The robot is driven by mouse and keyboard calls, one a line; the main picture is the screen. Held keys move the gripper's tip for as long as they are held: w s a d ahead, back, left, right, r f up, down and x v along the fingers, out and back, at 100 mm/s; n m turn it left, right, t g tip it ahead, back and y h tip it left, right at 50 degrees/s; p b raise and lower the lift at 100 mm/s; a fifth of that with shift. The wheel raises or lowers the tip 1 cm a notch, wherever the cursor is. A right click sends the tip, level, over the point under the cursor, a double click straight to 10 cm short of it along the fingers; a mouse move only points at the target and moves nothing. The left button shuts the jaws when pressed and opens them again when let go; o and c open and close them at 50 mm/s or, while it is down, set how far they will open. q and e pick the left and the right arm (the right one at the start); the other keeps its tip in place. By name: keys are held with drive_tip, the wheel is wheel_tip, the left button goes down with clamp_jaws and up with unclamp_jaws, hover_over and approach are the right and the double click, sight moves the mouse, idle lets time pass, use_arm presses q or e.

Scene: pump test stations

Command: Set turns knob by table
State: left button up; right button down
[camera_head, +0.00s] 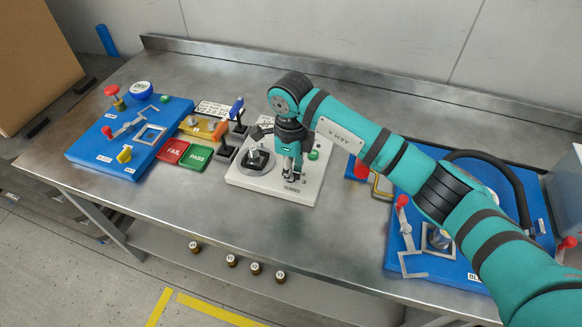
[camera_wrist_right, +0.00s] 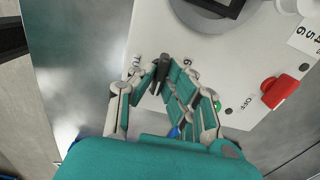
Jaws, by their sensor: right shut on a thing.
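The white station plate (camera_head: 246,184) lies mid-table, with a printed "TURNS" label (camera_head: 291,189) near its front edge. My right gripper (camera_head: 291,172) reaches down over that label, and hides most of the knob in the head view. In the right wrist view, the dark turns knob (camera_wrist_right: 163,68) stands between the fingertips of my right gripper (camera_wrist_right: 165,80), which is shut on it. The knob's setting cannot be read. A white printed card (camera_head: 213,109), possibly the table, lies behind the yellow fixture; its text is too small to read. My left gripper is not in view.
A round grey fixture (camera_head: 256,158) and a green button (camera_head: 313,155) sit on the plate. Red FAIL (camera_head: 174,151) and green PASS (camera_head: 195,157) pads lie left of it. Blue stations stand left (camera_head: 116,160) and right (camera_head: 458,268). Bare tabletop (camera_head: 345,235) lies in front.

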drive_tip(key=shift+f+n+b, duration=0.15)
drive_tip(key=shift+n+b, duration=0.35)
drive_tip(key=shift+b, duration=0.2)
drive_tip(key=n+b, duration=0.4)
drive_tip(key=b, duration=0.1)
drive_tip(key=shift+n+b, duration=1.4)
drive_tip(key=shift+r, duration=0.2)
drive_tip(key=c, duration=1.4)
unclamp_jaws()
wheel_tip(320, 180, up, 12)
